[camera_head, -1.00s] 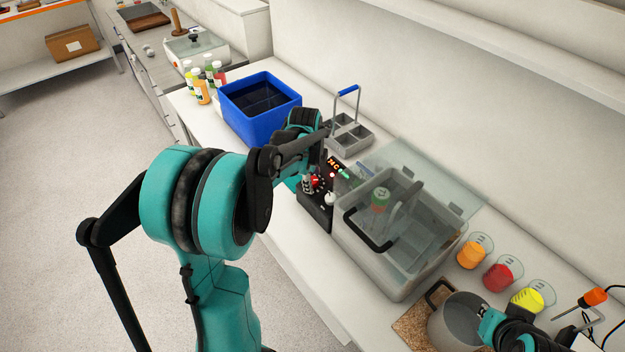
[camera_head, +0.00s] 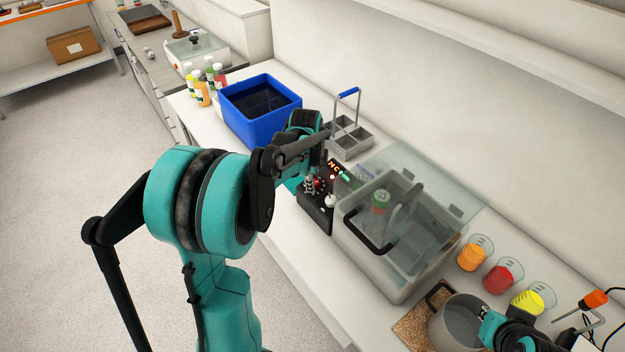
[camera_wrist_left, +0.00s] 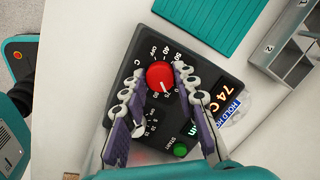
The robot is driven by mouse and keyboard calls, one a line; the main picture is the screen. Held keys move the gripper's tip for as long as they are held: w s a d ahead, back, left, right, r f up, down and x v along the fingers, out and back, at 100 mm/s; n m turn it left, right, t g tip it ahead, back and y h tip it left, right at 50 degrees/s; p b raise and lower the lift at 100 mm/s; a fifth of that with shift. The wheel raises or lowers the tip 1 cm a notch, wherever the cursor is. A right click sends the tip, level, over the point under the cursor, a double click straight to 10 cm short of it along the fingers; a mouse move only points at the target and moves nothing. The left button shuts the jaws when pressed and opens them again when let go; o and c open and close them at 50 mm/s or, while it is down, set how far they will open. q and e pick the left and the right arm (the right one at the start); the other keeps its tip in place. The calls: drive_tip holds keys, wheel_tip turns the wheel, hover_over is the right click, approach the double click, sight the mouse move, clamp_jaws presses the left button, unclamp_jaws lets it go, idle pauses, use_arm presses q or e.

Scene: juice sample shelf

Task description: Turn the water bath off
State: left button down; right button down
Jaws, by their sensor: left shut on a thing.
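The water bath (camera_head: 388,275) is a clear-walled tank with a tilted clear lid and a black control panel (camera_head: 316,212) on its left end. In the left wrist view the panel (camera_wrist_left: 225,75) carries a red dial knob (camera_wrist_left: 160,77), marked OFF, 40, 50 and higher. Its white pointer line faces the lower, higher-number side, away from OFF. My left gripper (camera_wrist_left: 160,82) is shut on the red knob, one finger on each side. My right gripper (camera_head: 488,326) is at the metal pot (camera_head: 455,318); its fingers are unclear.
A bottle with a green cap (camera_head: 380,201) is inside the bath. A grey divided carrier (camera_head: 350,142) and a blue bin (camera_head: 258,138) stand behind the panel. Beakers of orange (camera_head: 470,258), red (camera_head: 497,278) and yellow (camera_head: 527,302) liquid stand right of the bath.

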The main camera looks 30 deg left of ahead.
use_arm(q)
drive_tip(key=n, duration=0.4)
drive_tip(key=shift+g, duration=0.3)
drive_tip(key=n, duration=0.4)
drive_tip(key=shift+n+h+p, duration=0.3)
drive_tip(key=shift+h+p, duration=0.05)
drive_tip(key=shift+h, duration=0.05)
drive_tip(key=n, duration=0.4)
drive_tip(key=shift+a+n+g+h, duration=0.1)
drive_tip(key=shift+n+g+h, duration=0.2)
drive_tip(key=shift+g, duration=0.1)
drive_tip(key=n, duration=0.4)
drive_tip(key=shift+h, duration=0.3)
drive_tip(key=n, duration=0.4)
drive_tip(key=shift+h, duration=0.3)
drive_tip(key=n, duration=0.4)
drive_tip(key=shift+t, duration=0.4)
drive_tip(key=n, duration=0.5)
drive_tip(key=shift+a+t+h, duration=0.1)
drive_tip(key=shift+t+h, duration=0.2)
drive_tip(key=n, duration=0.4)
drive_tip(key=shift+t, duration=0.3)
